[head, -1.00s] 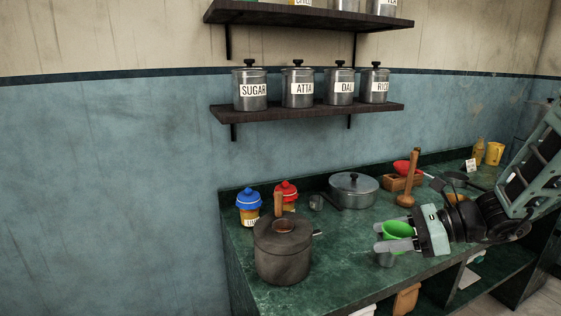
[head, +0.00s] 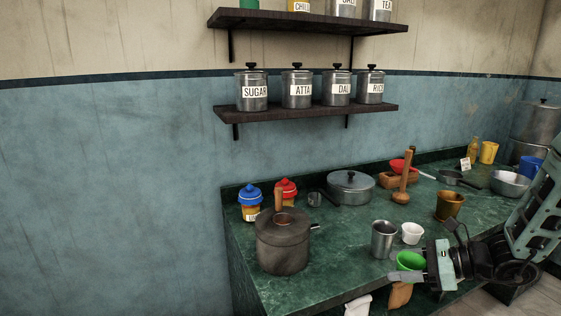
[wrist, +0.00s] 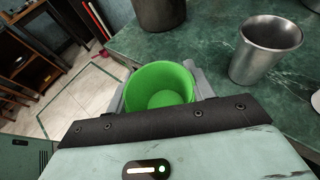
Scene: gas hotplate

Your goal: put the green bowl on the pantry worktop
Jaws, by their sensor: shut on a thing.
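The green bowl (head: 410,260) is held between the fingers of my gripper (head: 406,268), which is shut on it. It hangs near the front edge of the green marbled worktop (head: 335,237), beside a steel tumbler. In the wrist view the bowl (wrist: 161,86) is upright and looks empty, with a finger on each side. Beyond the bowl there are the worktop's edge and the floor. I cannot tell from the frames whether this surface is the pantry worktop.
A steel tumbler (head: 383,239) and white cup (head: 412,233) stand close to the bowl. A dark lidded pot (head: 281,246) is to the left, a brass tumbler (head: 449,205) to the right. Bare worktop lies between pot and steel tumbler. A shelf (head: 305,112) with labelled canisters hangs above.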

